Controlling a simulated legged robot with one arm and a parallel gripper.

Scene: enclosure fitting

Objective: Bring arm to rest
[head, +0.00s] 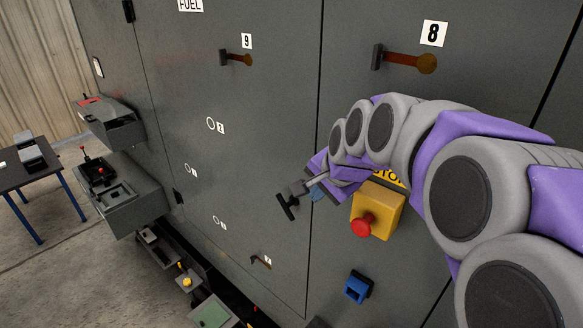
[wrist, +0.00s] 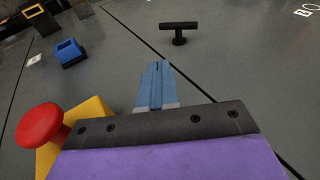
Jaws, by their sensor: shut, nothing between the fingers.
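My arm reaches in from the right in the head view, purple and grey, bent in front of the enclosure (head: 260,150). My gripper (head: 317,194) is close to the panel, partly hidden by my own wrist, above and left of the yellow stop box. In the wrist view my gripper (wrist: 155,72) shows two blue fingers pressed together with nothing between them. A black T-shaped handle (head: 287,206) stands out from the panel just left of my gripper. It also shows beyond the fingertips in the wrist view (wrist: 179,27), apart from them.
A yellow box (head: 380,212) with a red button (head: 362,225) sits below my wrist, close to it. A blue block (head: 358,287) is mounted lower. Handles labelled 8 (head: 405,59) and 9 (head: 236,59) are above. A table (head: 30,172) stands far left beside open floor.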

